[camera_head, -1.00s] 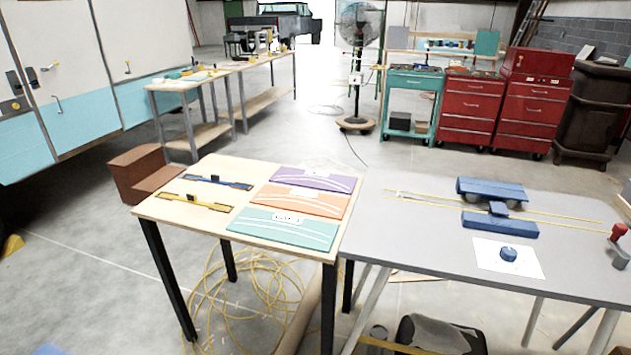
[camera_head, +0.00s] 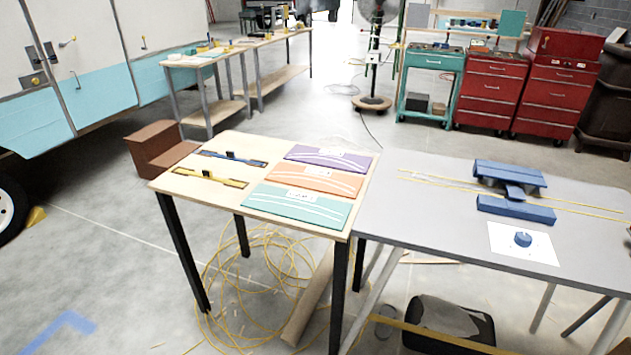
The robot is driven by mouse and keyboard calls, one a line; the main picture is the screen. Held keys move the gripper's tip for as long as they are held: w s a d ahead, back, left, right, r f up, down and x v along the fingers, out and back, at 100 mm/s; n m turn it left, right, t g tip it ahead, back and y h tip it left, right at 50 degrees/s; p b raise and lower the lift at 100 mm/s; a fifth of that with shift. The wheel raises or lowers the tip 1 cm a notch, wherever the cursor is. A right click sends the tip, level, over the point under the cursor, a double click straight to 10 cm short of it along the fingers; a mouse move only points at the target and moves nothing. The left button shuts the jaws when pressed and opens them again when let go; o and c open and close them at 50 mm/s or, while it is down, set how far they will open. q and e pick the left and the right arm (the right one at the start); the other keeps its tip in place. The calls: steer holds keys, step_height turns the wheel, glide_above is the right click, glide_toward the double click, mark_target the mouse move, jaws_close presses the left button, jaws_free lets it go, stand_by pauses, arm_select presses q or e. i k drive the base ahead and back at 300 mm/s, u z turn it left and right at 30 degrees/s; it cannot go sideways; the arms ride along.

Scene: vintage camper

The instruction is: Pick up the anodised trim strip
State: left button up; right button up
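Two long flat strips lie side by side on the left part of the light wooden table (camera_head: 228,199). One strip is blue (camera_head: 213,154) with a small dark block upright near its middle. The nearer strip is yellow-gold (camera_head: 232,182), also with a small dark block near its middle. I cannot tell from looks alone which of them is the anodised trim strip. Both lie flat and apart from each other. Neither of my grippers shows in the head view.
Purple (camera_head: 330,168), orange (camera_head: 305,186) and teal (camera_head: 298,218) panels lie right of the strips. A grey table (camera_head: 420,215) with a blue clamp-like fixture (camera_head: 508,175) adjoins on the right. Yellow cable (camera_head: 225,290) coils on the floor below.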

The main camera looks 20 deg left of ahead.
mark_target(206, 174)
steer(key=u, duration=1.7)
steer(key=i, duration=0.8)
steer(key=z, duration=0.1)
